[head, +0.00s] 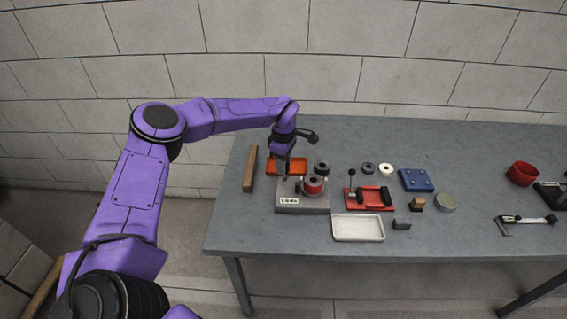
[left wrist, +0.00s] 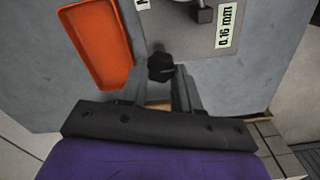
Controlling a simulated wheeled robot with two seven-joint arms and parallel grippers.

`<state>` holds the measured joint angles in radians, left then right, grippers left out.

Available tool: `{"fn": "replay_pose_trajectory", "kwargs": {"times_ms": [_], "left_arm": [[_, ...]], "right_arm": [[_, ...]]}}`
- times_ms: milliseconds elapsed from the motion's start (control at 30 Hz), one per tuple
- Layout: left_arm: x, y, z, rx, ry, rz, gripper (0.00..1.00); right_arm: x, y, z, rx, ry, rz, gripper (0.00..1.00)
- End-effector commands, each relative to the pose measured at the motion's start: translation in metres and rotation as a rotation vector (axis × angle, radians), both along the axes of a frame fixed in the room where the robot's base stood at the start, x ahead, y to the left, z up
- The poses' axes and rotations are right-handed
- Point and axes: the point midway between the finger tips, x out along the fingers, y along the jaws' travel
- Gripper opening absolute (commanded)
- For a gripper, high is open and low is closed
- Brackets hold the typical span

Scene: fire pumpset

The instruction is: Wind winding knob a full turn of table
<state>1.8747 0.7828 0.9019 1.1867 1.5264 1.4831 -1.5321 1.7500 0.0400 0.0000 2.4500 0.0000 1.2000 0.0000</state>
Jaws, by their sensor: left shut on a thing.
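The winding device is a grey box (head: 302,205) with a white label, at the left part of the table (head: 340,150). A red spool (head: 314,185) sits on top of it. My left gripper (head: 286,174) reaches down at the box's left side. In the left wrist view the black winding knob (left wrist: 160,67) is between the fingertips of my left gripper (left wrist: 160,78), which is shut on it. The grey box (left wrist: 205,45) with a "0.16 mm" label lies just beyond. In the head view the knob is hidden behind the gripper. My right gripper is not in view.
An orange tray (left wrist: 97,42) lies close beside the gripper. A wooden bar (head: 250,168) is to the left. A red fixture (head: 369,198), white tray (head: 358,227) and blue block (head: 416,180) stand to the right.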

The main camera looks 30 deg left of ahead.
Motion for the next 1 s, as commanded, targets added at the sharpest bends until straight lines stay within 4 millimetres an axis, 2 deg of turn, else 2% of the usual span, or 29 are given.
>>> {"fn": "replay_pose_trajectory", "kwargs": {"times_ms": [633,667,700,733,1000], "left_arm": [[-0.0021,-0.0004,-0.0035,0.000,0.009,-0.050,0.01],[-0.0021,-0.0004,-0.0035,0.000,0.009,-0.050,0.38],[-0.0020,-0.0003,-0.0033,0.000,0.008,-0.050,0.51],[-0.0018,-0.0003,-0.0031,0.000,0.008,-0.050,0.57],[-0.0004,0.0000,-0.0006,0.001,0.002,-0.049,0.57]], "right_arm": [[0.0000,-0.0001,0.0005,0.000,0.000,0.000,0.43],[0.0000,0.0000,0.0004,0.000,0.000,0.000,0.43],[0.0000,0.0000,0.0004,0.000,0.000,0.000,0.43],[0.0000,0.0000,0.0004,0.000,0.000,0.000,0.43],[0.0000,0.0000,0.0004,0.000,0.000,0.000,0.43]]}}
